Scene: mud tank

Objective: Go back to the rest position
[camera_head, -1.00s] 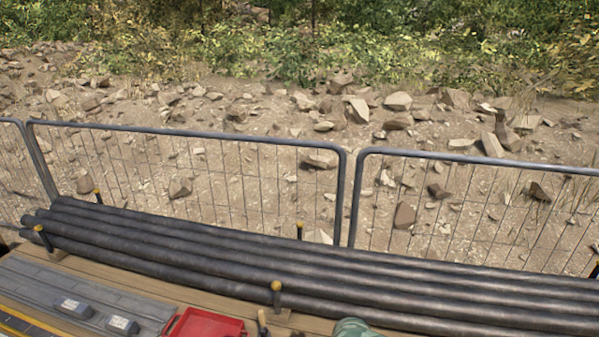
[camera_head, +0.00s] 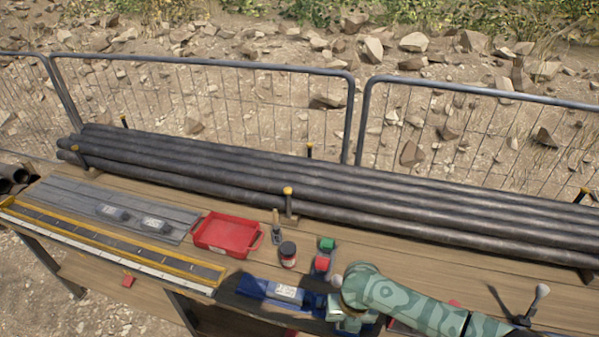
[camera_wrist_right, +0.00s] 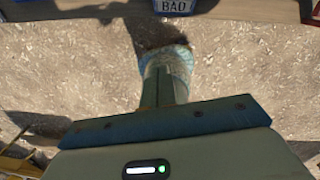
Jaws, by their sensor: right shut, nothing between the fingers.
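My right arm, in green camouflage, comes in at the lower right of the head view. Its wrist and gripper (camera_head: 348,318) are bent down at the bottom edge, by the near side of the bench, and the fingertips are hard to make out there. In the right wrist view my right gripper (camera_wrist_right: 167,55) is shut and empty, with bare ground behind it. My left gripper is not in view.
The wooden bench (camera_head: 420,262) bears black pipes (camera_head: 240,178), a red tray (camera_head: 228,235), a dark jar (camera_head: 287,253) and a blue item (camera_head: 252,287) near my right wrist. A blue item labelled BAD (camera_wrist_right: 175,6) tops the wrist view. A mesh fence (camera_head: 215,100) stands behind.

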